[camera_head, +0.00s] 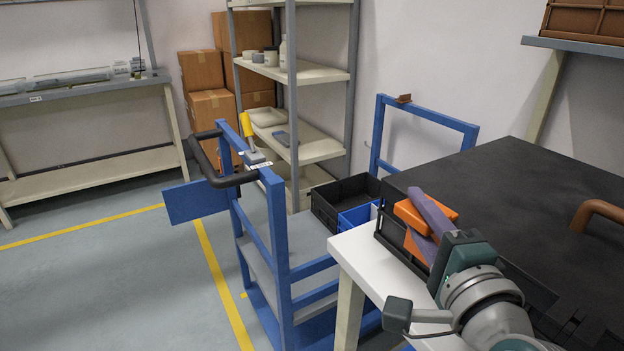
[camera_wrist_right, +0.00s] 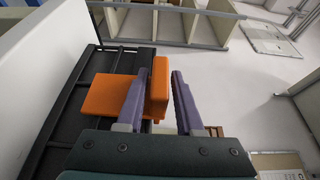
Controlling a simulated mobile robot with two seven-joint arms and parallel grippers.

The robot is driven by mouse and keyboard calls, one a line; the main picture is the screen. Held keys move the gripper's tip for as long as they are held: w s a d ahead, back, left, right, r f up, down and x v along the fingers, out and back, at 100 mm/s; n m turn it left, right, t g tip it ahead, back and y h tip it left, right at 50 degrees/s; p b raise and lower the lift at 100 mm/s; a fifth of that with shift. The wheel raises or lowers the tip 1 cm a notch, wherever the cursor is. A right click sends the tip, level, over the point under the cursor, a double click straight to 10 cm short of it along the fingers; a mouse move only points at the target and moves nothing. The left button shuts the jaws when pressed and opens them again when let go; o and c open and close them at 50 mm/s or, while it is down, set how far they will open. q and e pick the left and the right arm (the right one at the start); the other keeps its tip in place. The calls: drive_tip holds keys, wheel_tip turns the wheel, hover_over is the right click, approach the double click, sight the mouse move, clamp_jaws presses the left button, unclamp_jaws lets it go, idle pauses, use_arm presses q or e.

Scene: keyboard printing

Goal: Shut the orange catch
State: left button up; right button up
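The orange catch (camera_wrist_right: 105,96) is on the side of a large black case (camera_head: 520,190). It has a broad flat part and an upright part; it also shows in the head view (camera_head: 440,208), partly behind my fingers. My right gripper (camera_wrist_right: 159,75) has its two purple fingers apart. One finger crosses in front of the catch, and the upright orange part shows in the gap between the fingers. I cannot tell whether they touch it. The right gripper (camera_head: 413,215) also shows in the head view at the case's edge. My left gripper is not in view.
The case rests on a white table (camera_head: 362,250) and has a brown handle (camera_head: 600,212). A blue trolley (camera_head: 275,220) with a black crate (camera_head: 325,208) stands to the left of the table. Shelves (camera_head: 310,72) and cardboard boxes (camera_head: 212,110) are behind. The floor at left is clear.

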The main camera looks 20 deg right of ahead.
drive_tip(key=shift+o, duration=1.1)
drive_tip(key=shift+s, duration=0.1)
drive_tip(key=v, duration=0.9)
drive_tip(key=shift+s+a, duration=0.2)
drive_tip(key=shift+s, duration=0.15)
drive_tip(key=shift+r, duration=0.1)
